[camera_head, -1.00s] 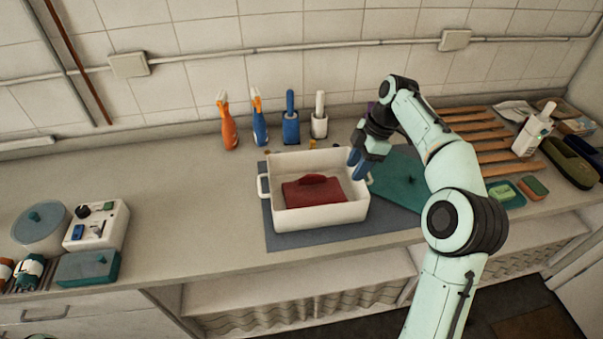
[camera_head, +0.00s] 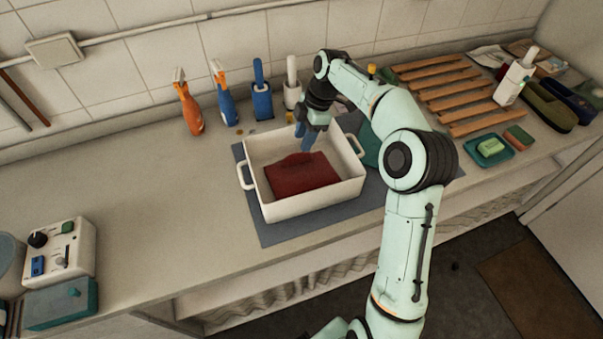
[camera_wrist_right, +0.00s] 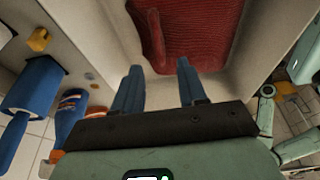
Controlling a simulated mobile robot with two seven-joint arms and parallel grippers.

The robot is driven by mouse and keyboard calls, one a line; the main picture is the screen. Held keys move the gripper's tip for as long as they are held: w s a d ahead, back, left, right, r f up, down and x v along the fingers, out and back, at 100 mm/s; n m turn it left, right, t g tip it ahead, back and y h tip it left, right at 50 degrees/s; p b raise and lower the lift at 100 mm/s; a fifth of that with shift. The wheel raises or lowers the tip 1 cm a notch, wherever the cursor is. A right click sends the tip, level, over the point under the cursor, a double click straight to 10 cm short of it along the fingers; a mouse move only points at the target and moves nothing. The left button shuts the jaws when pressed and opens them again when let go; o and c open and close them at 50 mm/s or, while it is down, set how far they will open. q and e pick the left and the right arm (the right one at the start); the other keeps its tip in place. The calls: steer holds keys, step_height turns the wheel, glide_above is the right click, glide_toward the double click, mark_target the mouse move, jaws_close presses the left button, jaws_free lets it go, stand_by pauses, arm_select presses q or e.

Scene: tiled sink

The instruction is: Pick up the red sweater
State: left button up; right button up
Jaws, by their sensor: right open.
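The red sweater (camera_head: 302,174) lies folded in the bottom of a white basin (camera_head: 312,208) with side handles. My right gripper (camera_head: 305,140) is over the far rim of the basin, behind and above the sweater. In the right wrist view the open blue fingers (camera_wrist_right: 158,82) point toward the red sweater (camera_wrist_right: 190,30), with nothing between them. The fingertips look apart from the cloth. My left gripper is not in view.
The basin stands on a grey-blue mat (camera_head: 290,233). Behind it are an orange spray bottle (camera_head: 188,105), a blue spray bottle (camera_head: 223,98) and blue and white brushes in holders. A wooden slatted rack (camera_head: 450,95) is at right.

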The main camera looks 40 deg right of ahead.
mark_target(297, 152)
steer(key=x, duration=0.5)
steer(key=shift+w, duration=0.1)
jaws_close()
